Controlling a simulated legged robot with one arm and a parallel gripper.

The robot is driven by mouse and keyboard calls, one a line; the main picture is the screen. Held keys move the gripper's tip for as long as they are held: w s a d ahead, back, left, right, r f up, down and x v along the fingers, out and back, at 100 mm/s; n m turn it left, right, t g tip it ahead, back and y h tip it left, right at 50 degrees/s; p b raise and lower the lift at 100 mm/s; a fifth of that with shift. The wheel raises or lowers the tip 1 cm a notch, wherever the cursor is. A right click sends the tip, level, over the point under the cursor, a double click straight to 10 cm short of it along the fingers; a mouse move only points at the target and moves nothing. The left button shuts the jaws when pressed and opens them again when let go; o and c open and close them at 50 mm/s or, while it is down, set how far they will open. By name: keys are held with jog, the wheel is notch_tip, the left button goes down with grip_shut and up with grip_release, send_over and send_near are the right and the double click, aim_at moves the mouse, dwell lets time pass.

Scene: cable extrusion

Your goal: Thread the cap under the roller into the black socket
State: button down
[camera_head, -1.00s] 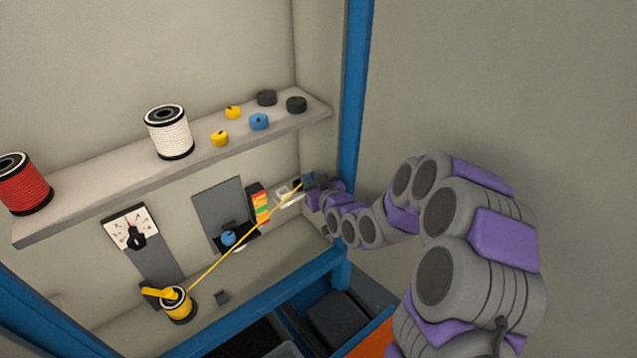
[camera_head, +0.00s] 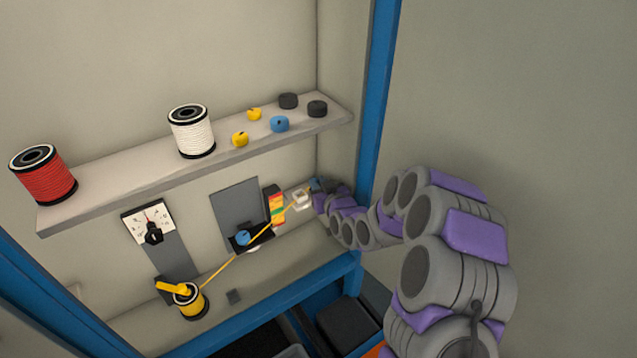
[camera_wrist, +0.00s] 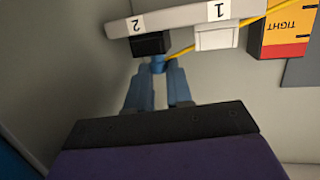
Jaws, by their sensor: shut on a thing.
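The blue cap (camera_wrist: 158,64) is at the end of the yellow cable, between the blue fingertips of my gripper (camera_wrist: 157,72) in the wrist view. My gripper is shut on it. The black socket (camera_wrist: 150,44), under label 2, lies just beyond the cap; whether they touch is unclear. In the head view my gripper (camera_head: 320,187) is at the back right corner beside the white socket (camera_head: 302,199). The yellow cable (camera_head: 222,270) runs from the yellow spool (camera_head: 188,302) past the blue roller (camera_head: 242,238); whether it lies under it is unclear.
The white socket under label 1 (camera_wrist: 218,39) stands beside the black one, with the cable passing by it. The coloured tension gauge (camera_head: 275,204) is left of the sockets. A blue post (camera_head: 380,90) stands close to my arm. Spools and caps sit on the shelf (camera_head: 100,190) above.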

jog(key=shift+d, duration=0.25)
jog(key=shift+a+f, duration=0.2)
dwell(0.3)
jog(key=c, duration=0.9)
grip_release()
jog(key=shift+c, duration=0.2)
